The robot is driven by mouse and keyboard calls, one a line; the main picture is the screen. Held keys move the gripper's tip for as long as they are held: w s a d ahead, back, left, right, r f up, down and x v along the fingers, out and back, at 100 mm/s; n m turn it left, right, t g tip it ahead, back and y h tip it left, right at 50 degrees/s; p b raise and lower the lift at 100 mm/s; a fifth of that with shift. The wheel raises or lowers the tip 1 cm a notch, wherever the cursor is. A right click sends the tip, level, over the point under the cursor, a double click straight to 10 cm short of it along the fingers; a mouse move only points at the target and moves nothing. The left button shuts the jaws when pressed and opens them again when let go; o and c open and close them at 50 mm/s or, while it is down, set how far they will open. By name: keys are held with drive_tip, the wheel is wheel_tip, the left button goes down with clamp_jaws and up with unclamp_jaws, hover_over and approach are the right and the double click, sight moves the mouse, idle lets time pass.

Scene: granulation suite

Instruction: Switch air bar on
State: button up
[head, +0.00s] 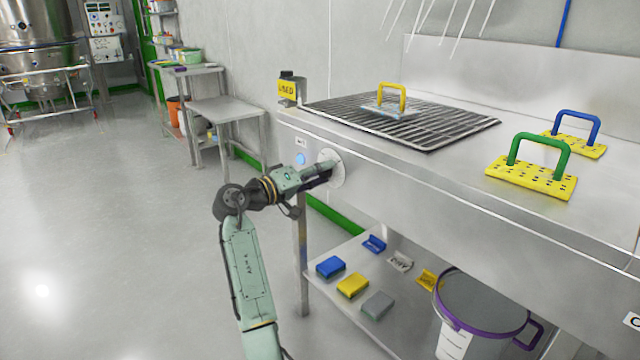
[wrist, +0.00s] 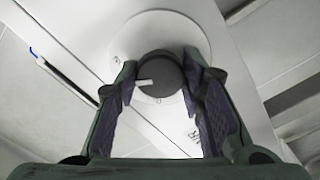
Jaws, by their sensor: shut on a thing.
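A dark round knob (wrist: 161,77) with a white pointer mark sits on a round pale plate (wrist: 190,33) on the front of the steel bench. In the wrist view the pointer lies nearly level, toward the left. My gripper (wrist: 163,82) has a finger on each side of the knob and is shut on it. In the head view my gripper (head: 328,170) reaches the round plate (head: 338,180) on the bench front, and the knob is hidden behind it. A blue round light or button (head: 300,158) is left of the plate, under a small label (head: 300,142).
The bench top carries a dark grate (head: 440,136), a yellow-handled plate (head: 392,98), and green-handled (head: 540,160) and blue-handled (head: 577,130) yellow plates. A lower shelf holds several coloured blocks and a purple-rimmed bucket (head: 480,310). The floor at left is clear.

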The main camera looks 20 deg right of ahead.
drive_tip(key=shift+f+m+b, duration=0.1)
drive_tip(key=shift+m+b, duration=1.1)
drive_tip(key=shift+m, duration=0.3)
drive_tip(key=o, duration=1.1)
drive_tip(key=shift+o, duration=0.2)
drive_tip(key=v, duration=1.2)
